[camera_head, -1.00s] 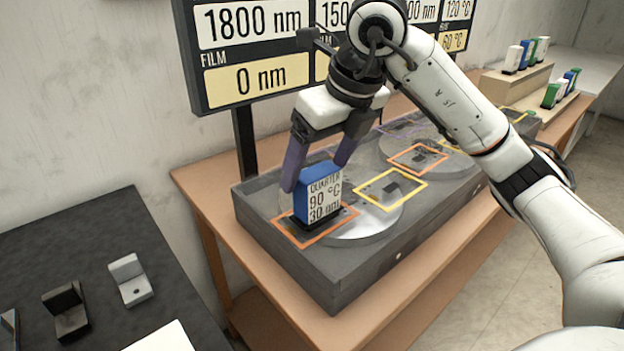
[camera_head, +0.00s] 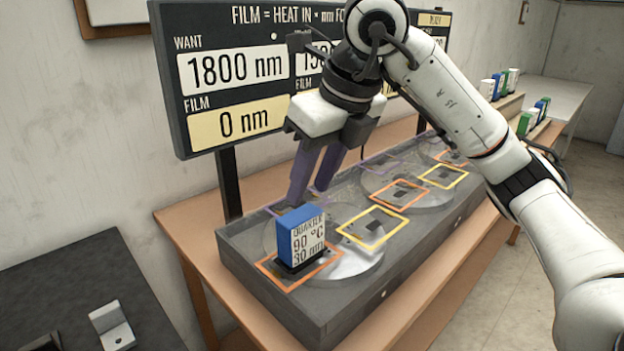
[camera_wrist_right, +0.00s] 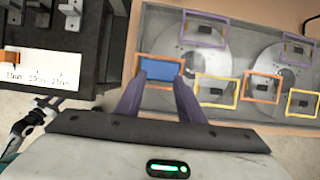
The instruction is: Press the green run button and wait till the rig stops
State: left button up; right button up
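The rig is a grey box (camera_head: 262,296) on a wooden table, with round metal plates and coloured outlined squares on top. A blue block (camera_head: 292,222) labelled QUARTER, 90 °C, 30 nm stands upright in the near orange square. My right gripper (camera_head: 310,192) is open and empty, just above and behind the block. In the right wrist view its fingers (camera_wrist_right: 160,88) are spread, with the blue block (camera_wrist_right: 160,68) seen between and beyond them. No green button can be made out; the box front shows small pale dots (camera_head: 384,294). My left gripper is out of view.
A display board (camera_head: 165,70) stands behind the rig, reading want 1800 nm and film 0 nm; my arm covers part of it. More coloured blocks (camera_head: 526,122) stand on wooden racks at the far right. A dark table (camera_head: 75,270) with metal brackets is at left.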

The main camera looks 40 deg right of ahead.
grip_shut()
dwell(1.3)
